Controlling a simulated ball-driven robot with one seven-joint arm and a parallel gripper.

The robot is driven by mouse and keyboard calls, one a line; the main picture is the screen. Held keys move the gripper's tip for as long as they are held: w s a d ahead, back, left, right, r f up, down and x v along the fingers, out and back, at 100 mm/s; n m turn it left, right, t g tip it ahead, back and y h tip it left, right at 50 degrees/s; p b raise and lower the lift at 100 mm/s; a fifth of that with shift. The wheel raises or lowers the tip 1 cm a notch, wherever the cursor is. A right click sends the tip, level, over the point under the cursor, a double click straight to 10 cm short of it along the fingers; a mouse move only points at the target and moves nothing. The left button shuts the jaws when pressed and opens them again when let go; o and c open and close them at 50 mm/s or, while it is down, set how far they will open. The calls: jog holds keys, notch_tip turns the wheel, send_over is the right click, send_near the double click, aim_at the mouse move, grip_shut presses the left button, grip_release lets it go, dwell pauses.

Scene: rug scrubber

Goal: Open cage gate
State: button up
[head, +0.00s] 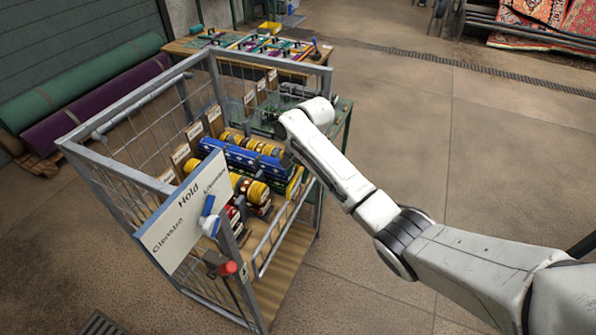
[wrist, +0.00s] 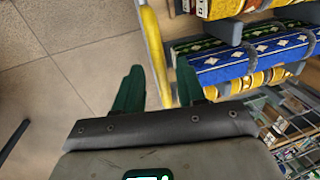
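The grey wire cage (head: 100,160) stands at left centre in the head view, with rolled rugs on racks inside. A low barred grey gate panel (head: 284,226) is at its front right side. A yellow upright bar (wrist: 153,50) shows in the wrist view. My gripper (wrist: 159,68) is open, its two dark green fingers on either side of the bar's lower part, with gaps visible; I cannot tell how deep the bar sits between them. In the head view my arm hides the gripper. A latch with a red knob (head: 227,268) is on the cage's front corner.
A white sign with a blue edge (head: 180,218) hangs on the cage front. Blue patterned rug rolls (wrist: 240,55) lie right of my fingers. A table with tools (head: 250,45) stands behind the cage. Concrete floor (head: 500,160) to the right is mostly clear.

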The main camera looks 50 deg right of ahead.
grip_shut()
dwell(0.6)
